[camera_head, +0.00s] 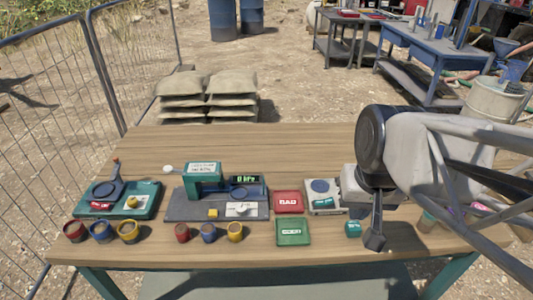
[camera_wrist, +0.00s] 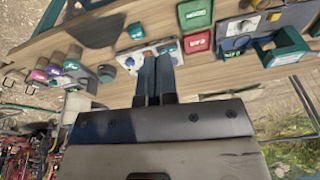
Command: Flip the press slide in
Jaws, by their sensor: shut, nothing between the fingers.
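The press (camera_head: 204,180) is a green block with a white label on a grey base, left of the table's middle in the head view. Beside it are a dark unit with a green display (camera_head: 246,180), a white card with a knob (camera_head: 241,209) and a yellow block (camera_head: 213,213). I cannot tell which part is the slide or how it is set. My gripper (camera_head: 375,241) is shut and empty, pointing down above the right part of the table, well right of the press. In the wrist view the shut fingers (camera_wrist: 156,60) are in front of the small grey device.
The red BAD tile (camera_head: 289,202) and green tile (camera_head: 293,232) lie between the press and my gripper. A grey device with a round blue top (camera_head: 322,194) and a teal cube (camera_head: 353,228) are near my gripper. A green tray (camera_head: 145,206) and several coloured pots stand left.

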